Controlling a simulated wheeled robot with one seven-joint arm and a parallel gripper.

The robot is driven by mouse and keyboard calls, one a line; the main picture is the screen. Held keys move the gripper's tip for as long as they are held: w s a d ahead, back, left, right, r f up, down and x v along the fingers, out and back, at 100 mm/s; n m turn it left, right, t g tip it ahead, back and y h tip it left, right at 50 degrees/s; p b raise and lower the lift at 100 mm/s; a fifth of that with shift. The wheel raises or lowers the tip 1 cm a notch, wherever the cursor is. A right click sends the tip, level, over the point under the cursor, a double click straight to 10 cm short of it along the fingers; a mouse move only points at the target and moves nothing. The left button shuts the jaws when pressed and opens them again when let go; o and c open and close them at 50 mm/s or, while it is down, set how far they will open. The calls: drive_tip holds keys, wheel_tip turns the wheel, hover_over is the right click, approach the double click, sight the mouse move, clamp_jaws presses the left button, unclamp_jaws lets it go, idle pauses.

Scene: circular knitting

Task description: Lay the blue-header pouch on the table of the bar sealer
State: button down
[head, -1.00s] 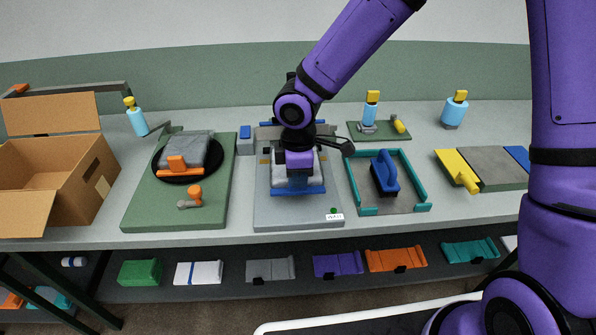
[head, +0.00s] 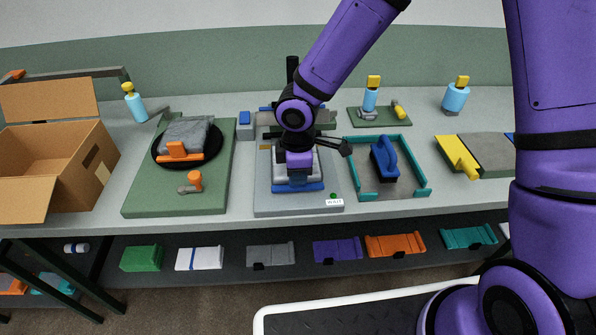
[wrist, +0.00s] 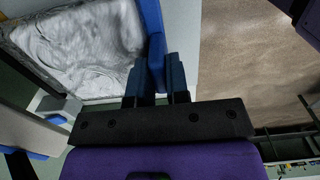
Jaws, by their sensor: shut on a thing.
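The blue-header pouch shows in the wrist view as a clear bag with crumpled white contents (wrist: 85,50) and a stiff blue header (wrist: 153,30) along its right edge. My gripper (wrist: 157,70) is shut on the blue header. In the head view, the pouch's blue header (head: 299,188) faces the front, and the bag lies behind it, partly hidden by my gripper (head: 298,178). The pouch is over the grey table of the bar sealer (head: 285,206). I cannot tell whether it touches the table. The sealer's back part is mostly hidden behind my arm.
The sealer has a "WAIT" label (head: 334,203) at its front right. A green board with a black round plate (head: 160,155) is left of it. A teal-railed tray (head: 405,192) with a blue-handled tool (head: 384,160) is close on the right. An open carton (head: 95,175) stands far left.

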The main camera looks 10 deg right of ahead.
drive_tip(key=shift+f, duration=0.55)
drive_tip(key=c, duration=1)
unclamp_jaws()
drive_tip(key=shift+c, duration=0.2)
wheel_tip(320, 180, up, 11)
drive_tip(key=shift+f, duration=0.15)
